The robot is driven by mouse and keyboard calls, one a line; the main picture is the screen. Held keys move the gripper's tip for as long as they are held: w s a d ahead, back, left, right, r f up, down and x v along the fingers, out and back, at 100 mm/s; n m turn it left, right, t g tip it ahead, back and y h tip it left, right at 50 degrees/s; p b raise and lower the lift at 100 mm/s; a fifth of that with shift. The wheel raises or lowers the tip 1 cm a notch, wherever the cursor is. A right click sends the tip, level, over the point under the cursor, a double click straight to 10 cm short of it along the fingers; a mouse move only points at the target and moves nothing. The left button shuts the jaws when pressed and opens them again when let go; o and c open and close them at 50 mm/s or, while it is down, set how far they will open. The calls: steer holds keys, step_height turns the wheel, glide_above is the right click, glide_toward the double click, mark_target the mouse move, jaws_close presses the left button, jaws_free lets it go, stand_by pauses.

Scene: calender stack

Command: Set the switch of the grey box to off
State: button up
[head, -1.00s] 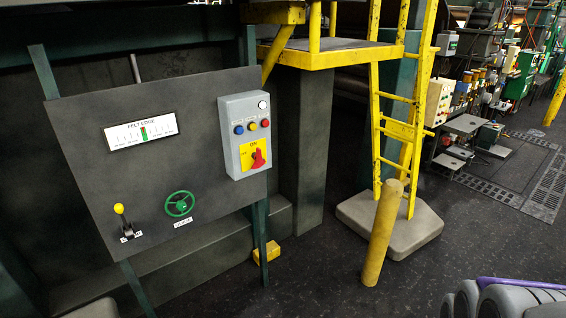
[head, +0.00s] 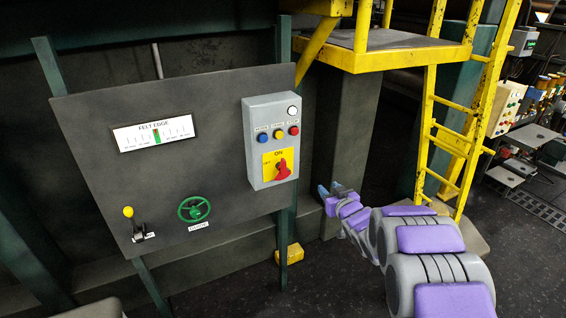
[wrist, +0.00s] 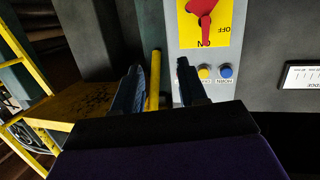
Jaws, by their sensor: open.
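The grey box (head: 257,113) is mounted on the right side of a dark panel. Its red switch (head: 283,170) sits on a yellow plate (head: 268,160), with the handle pointing up toward the ON label. In the wrist view the box appears upside down, and the red switch (wrist: 204,18) points down toward ON, with OFF to its right. My gripper (head: 328,192) is to the right of and below the box, apart from it. In the wrist view its fingers (wrist: 161,82) are spread with nothing held between them, below and left of the switch.
The box also has blue, yellow, red and white buttons (head: 278,133). The panel (head: 215,115) carries a felt edge gauge (head: 153,134), a green handwheel (head: 194,209) and a yellow-knobbed lever (head: 128,212). A yellow ladder (head: 433,125) and platform stand to the right.

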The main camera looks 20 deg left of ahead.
steer(key=s+a+n+y, duration=0.2)
steer(key=a+y, duration=0.2)
steer(key=a, duration=0.3)
glide_toward(285, 166)
steer(key=x, duration=0.2)
steer(key=shift+g, duration=0.4)
steer(key=shift+r+x, duration=0.15)
steer(key=shift+x, duration=1.1)
steer(key=shift+r+x, duration=0.2)
steer(key=shift+x, duration=1.05)
steer(key=shift+p+x, duration=0.4)
steer(key=shift+x, duration=1.35)
steer(key=shift+w+a, duration=0.25)
steer(key=shift+w, duration=0.2)
jaws_close()
